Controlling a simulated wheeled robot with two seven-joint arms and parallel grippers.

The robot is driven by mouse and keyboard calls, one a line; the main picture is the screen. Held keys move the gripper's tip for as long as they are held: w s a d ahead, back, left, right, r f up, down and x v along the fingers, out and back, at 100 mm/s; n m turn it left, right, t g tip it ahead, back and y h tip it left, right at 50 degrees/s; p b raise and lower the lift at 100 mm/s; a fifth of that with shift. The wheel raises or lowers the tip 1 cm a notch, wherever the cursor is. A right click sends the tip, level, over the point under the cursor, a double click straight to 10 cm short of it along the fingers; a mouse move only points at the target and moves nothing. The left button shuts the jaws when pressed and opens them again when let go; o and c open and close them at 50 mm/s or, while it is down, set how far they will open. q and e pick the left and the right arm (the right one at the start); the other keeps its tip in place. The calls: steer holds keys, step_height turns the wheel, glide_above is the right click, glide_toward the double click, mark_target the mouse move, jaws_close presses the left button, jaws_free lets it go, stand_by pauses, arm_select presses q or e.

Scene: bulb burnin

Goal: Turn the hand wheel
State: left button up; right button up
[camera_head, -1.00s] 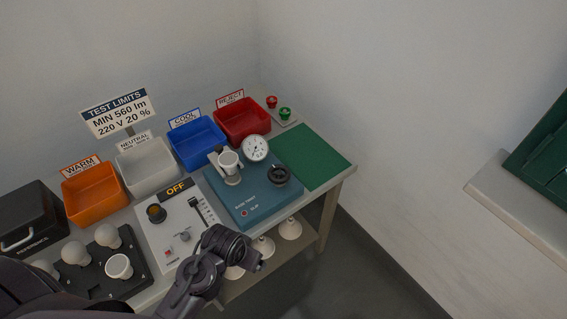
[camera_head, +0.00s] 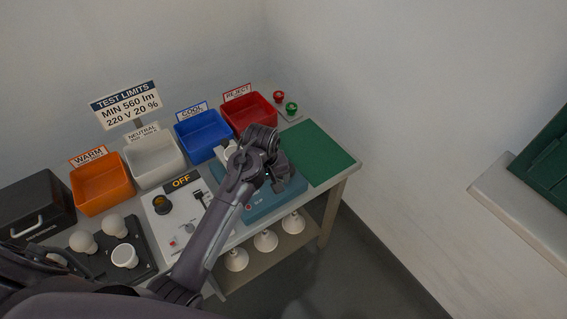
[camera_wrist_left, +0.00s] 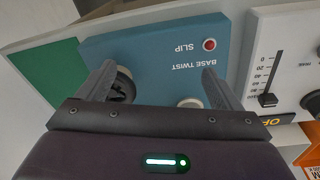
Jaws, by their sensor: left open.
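The blue base-twist fixture (camera_head: 262,209) stands on the bench, and its panel (camera_wrist_left: 160,48) fills the middle of the left wrist view. The dark hand wheel (camera_wrist_left: 122,90) shows in the left wrist view, partly behind one finger. In the head view my arm hides the wheel. My left gripper (camera_head: 280,181) is over the fixture's right part. Its two fingers (camera_wrist_left: 160,72) are spread, with nothing held between them. The wheel is beside the left-hand finger in the wrist view; whether they touch I cannot tell. My right gripper is not in view.
The bins are orange (camera_head: 102,190), white (camera_head: 156,165), blue (camera_head: 203,140) and red (camera_head: 249,115). A green mat (camera_head: 318,153) lies clear at right. A grey control panel (camera_head: 168,222) reads OFF. A black tray (camera_head: 100,262) holds bulbs.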

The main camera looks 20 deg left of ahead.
arm_select(q)
steer(key=w+r+n, duration=0.1)
steer(key=w, duration=0.2)
steer(key=w+d+r+n, duration=0.1)
steer(key=w+r+n, duration=0.1)
steer(key=w, duration=0.1)
steer(key=w+d+r+n+g, duration=0.1)
steer(key=w+r, duration=0.1)
steer(key=w, duration=0.1)
steer(key=shift+w+n, duration=0.15)
steer(key=shift+n, duration=0.15)
steer(key=shift+a+f+p, duration=0.1)
steer(key=shift+f+p, duration=0.7)
steer(key=shift+f, duration=3.05)
steer(key=c, duration=1)
